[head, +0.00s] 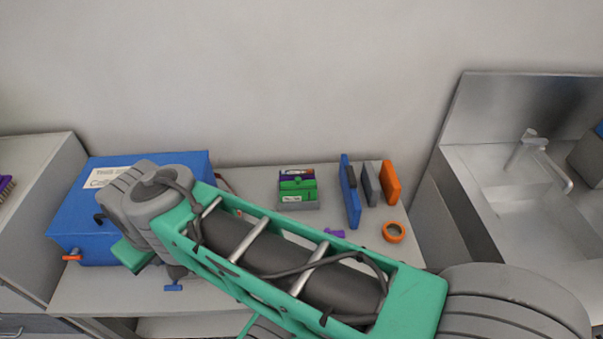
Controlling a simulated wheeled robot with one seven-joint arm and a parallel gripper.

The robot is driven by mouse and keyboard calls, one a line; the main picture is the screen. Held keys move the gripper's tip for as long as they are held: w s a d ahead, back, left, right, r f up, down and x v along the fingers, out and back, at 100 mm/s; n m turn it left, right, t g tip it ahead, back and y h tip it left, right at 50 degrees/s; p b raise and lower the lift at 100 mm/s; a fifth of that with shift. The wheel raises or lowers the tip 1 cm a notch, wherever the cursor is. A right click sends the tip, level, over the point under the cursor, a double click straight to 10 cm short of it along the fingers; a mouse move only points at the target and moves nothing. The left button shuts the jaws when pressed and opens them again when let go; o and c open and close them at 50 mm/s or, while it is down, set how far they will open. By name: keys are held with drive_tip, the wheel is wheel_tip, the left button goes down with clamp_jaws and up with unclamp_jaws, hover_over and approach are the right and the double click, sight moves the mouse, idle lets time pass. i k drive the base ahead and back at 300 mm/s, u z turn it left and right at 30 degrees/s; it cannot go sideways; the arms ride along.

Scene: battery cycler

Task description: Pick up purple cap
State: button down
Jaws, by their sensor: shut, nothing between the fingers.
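A small purple piece (334,232), which looks like the purple cap, lies on the grey bench just beyond the edge of my green arm link. It is small in the picture and its lower part may be hidden by the arm. My arm crosses the front of the view from lower right to the left. My gripper is not visible, so its place relative to the cap cannot be seen.
A blue box (75,215) stands on the bench (255,185) at left. A grey holder with green and purple parts (298,205) stands at the back. Blue (349,200), grey (370,184) and orange (391,182) upright pieces and an orange ring (393,232) are at right, before a sink (510,190).

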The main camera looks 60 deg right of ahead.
sight(338, 234)
drive_tip(key=z, duration=1.8)
